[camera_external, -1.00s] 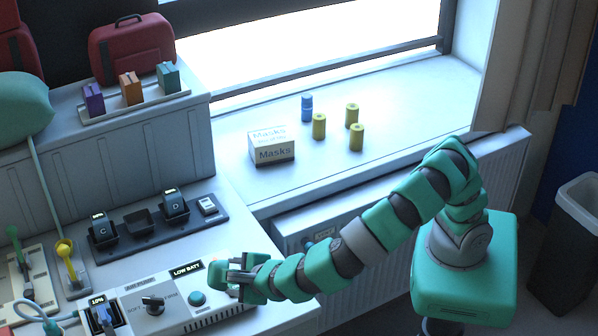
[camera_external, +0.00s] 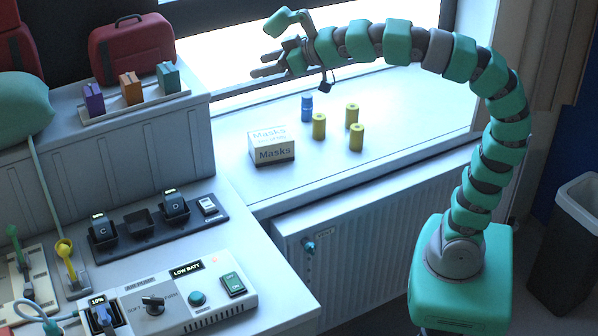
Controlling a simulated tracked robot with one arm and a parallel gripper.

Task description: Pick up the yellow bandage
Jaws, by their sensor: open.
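Three yellow bandage rolls stand upright on the white window sill: a left one (camera_external: 319,126), a back one (camera_external: 352,115) and a right front one (camera_external: 356,137). A blue roll (camera_external: 307,108) stands just behind the left yellow one. My gripper (camera_external: 262,62) is open and empty, raised in front of the window, above and left of the rolls. Its fingers point left, and it touches none of the rolls.
A box of masks (camera_external: 271,146) sits on the sill left of the rolls. The sill's right part is clear. A radiator (camera_external: 380,232) is below. A control box (camera_external: 170,300) and a charger strip (camera_external: 150,222) lie on the left counter.

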